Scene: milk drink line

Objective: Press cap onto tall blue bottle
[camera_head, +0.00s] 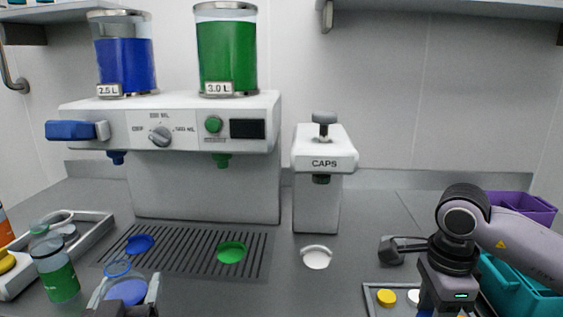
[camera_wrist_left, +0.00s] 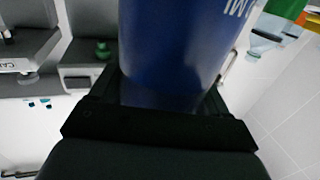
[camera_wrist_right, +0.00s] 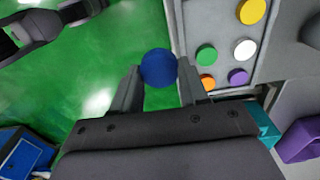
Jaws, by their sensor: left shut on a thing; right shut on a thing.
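The tall blue bottle (camera_head: 126,292) stands low at the left in the head view, with an open-looking round mouth at its top. My left gripper (camera_head: 125,298) is shut on its body, one finger on each side. In the left wrist view the blue bottle (camera_wrist_left: 175,45) fills the middle between the fingers. My right gripper (camera_wrist_right: 160,85) is shut on a round blue cap (camera_wrist_right: 158,66), held at the fingertips in the right wrist view. In the head view my right gripper (camera_head: 440,298) points down at the lower right, apart from the bottle; its fingertips are mostly cut off.
A cap tray (camera_head: 372,297) with yellow, white and other caps lies by my right gripper. The dispenser (camera_head: 205,180), its drip grate (camera_head: 185,258) and the caps machine (camera_head: 318,200) stand behind. A green bottle (camera_head: 56,275) stands left of the blue one. Teal and purple bins (camera_head: 525,207) are at right.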

